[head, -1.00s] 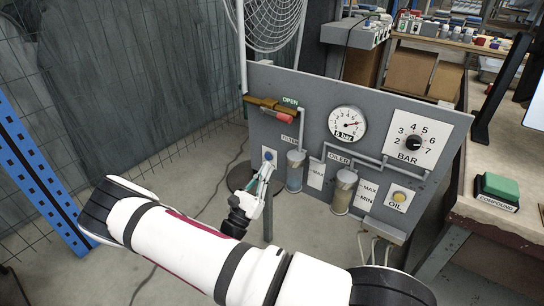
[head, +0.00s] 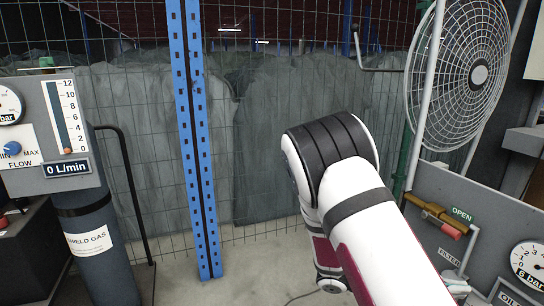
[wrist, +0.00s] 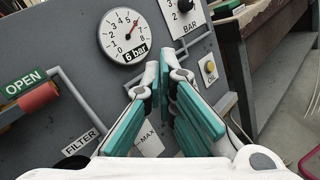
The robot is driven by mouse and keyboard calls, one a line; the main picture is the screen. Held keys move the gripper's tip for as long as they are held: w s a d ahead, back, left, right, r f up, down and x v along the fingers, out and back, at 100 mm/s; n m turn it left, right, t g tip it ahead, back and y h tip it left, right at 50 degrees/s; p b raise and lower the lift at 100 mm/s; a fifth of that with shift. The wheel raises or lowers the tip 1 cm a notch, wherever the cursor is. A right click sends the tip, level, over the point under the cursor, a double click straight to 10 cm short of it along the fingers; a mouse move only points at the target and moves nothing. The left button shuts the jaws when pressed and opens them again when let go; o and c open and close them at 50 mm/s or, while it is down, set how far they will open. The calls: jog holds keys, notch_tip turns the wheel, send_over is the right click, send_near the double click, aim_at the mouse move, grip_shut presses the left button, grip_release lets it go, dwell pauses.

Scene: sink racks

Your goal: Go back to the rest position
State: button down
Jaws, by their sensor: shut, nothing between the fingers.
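My gripper (wrist: 166,80) shows in the wrist view, with its teal-padded fingers close together and nothing between them. It is in front of the grey panel (wrist: 75,50), below the round "6 bar" gauge (wrist: 130,36). I cannot tell the gap between the fingertips and the panel. In the head view my white arm reaches up from the bottom right and bends at a dark-banded joint. I cannot make out the gripper clearly there.
In the head view, the grey panel's red-tipped OPEN lever (head: 451,233) is right of my arm. A white fan (head: 459,75) stands behind it. A shield gas cylinder (head: 92,250) with a flow meter is at left. A blue post (head: 196,140) and wire fence stand ahead, with bare floor before them.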

jog(key=s+a+r+m+t+y, duration=0.3)
jog(key=s+a+r+m+y, duration=0.25)
jog(key=s+a+y, duration=0.5)
jog(key=s+a+r+m+t+y, duration=0.4)
jog(key=s+a+r+y, duration=0.3)
jog(key=s, duration=0.7)
notch_tip(320, 180, up, 23)
jog(key=t+p, duration=0.3)
jog(key=p, duration=2)
jog(key=shift+d+y, duration=0.35)
jog(key=shift+d, duration=0.1)
jog(key=shift+w+r, duration=0.1)
